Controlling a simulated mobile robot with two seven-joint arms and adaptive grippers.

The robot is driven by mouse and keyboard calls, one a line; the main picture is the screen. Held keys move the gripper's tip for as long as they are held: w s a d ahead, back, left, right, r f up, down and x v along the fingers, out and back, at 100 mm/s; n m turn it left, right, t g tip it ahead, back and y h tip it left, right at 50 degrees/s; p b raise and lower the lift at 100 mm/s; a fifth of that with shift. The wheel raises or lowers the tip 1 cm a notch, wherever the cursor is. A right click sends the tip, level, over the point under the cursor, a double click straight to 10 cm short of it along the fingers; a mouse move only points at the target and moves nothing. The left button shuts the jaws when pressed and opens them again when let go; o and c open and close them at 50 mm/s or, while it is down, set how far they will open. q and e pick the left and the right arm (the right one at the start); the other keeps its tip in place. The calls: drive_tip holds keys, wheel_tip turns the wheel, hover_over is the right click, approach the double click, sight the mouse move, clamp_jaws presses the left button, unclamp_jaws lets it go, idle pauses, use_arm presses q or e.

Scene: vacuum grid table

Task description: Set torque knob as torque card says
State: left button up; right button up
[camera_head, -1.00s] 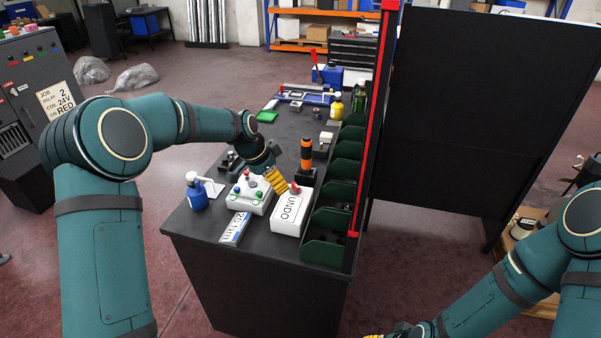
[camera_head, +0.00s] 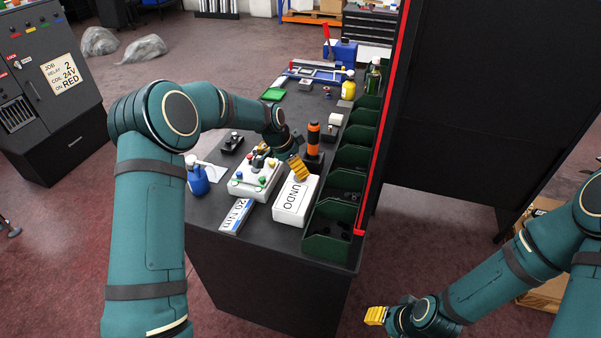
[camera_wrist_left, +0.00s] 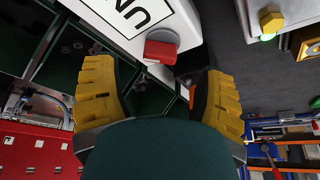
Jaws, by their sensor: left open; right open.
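A card (camera_head: 237,214) that seems to read "20 Nm" lies flat at the table's near edge. A white box (camera_head: 255,178) with several coloured knobs stands behind it. An orange-and-black upright tool (camera_head: 313,138) stands in a holder; I cannot tell which part is the torque knob. A white box marked UNDO (camera_head: 291,210) has a red button (camera_wrist_left: 160,48) at its far end, hidden by the gripper in the head view. My left gripper (camera_head: 298,168) is open over that end; its yellow fingers (camera_wrist_left: 157,75) are apart, empty, either side below the button. My right gripper (camera_head: 376,315) is off the table.
Green bins (camera_head: 333,222) line the table's right side beside a red-edged black panel (camera_head: 470,100). A blue bottle (camera_head: 198,178) stands at the left edge.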

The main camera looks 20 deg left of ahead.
use_arm(q)
drive_tip(key=shift+x, duration=2.05)
drive_tip(key=c, duration=1.2)
